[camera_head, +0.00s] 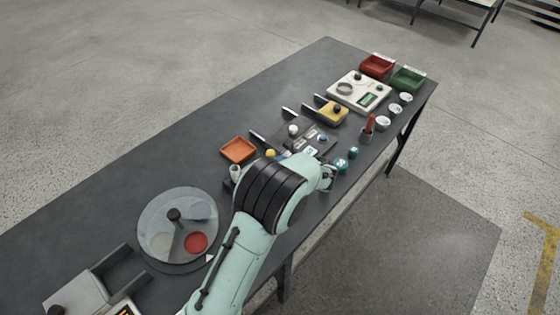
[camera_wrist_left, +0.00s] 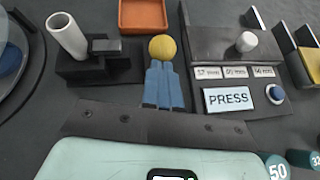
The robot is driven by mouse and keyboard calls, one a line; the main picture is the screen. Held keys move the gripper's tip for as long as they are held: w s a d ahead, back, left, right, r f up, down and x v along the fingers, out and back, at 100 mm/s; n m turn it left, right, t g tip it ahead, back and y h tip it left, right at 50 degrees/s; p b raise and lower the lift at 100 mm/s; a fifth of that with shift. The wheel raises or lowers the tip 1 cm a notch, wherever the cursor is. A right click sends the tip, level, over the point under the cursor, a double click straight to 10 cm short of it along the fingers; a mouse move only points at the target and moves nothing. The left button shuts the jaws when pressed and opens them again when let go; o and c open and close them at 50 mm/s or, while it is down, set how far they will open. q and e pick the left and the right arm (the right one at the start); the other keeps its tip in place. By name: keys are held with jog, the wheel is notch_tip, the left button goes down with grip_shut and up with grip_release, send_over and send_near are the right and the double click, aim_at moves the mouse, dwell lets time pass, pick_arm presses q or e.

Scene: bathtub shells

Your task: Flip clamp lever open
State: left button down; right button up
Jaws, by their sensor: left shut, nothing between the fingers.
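A dark block (camera_wrist_left: 85,65) with a slanted white tube (camera_wrist_left: 68,36) and a short black bar (camera_wrist_left: 106,47) lies at the left of the wrist view. A yellow ball knob (camera_wrist_left: 163,47) is just right of it; whether it joins the block or is a lever end, I cannot tell. The knob also shows in the head view (camera_head: 270,153), and the white tube (camera_head: 236,171) is near it. My left gripper (camera_wrist_left: 161,66) has its blue fingers together and empty, tips at the yellow knob in the picture. Contact is unclear. My right gripper is not in view.
A dark press station (camera_wrist_left: 232,50) with a white knob and PRESS label is right of the fingers. An orange tray (camera_wrist_left: 143,15) lies beyond the knob. A round glass turntable (camera_head: 150,228) is at left. Teal weights (camera_head: 341,164) stand near the front edge.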

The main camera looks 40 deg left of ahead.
aim_at(270, 153)
pick_arm(q)
jog(key=shift+a+r+h+p, duration=0.3)
jog(key=shift+p, duration=0.1)
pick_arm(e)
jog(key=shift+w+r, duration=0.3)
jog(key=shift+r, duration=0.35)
pick_arm(q)
jog(key=shift+w+a+r+h+p, duration=0.1)
jog(key=shift+a+r+h+p, duration=0.3)
jog(key=shift+a+r+p, duration=0.4)
jog(key=a+r+p, duration=0.1)
jog(key=a, duration=0.7)
jog(key=shift+w, duration=0.3)
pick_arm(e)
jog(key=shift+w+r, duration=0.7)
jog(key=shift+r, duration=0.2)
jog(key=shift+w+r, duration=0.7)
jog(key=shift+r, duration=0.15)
pick_arm(q)
jog(key=shift+a, duration=0.1)
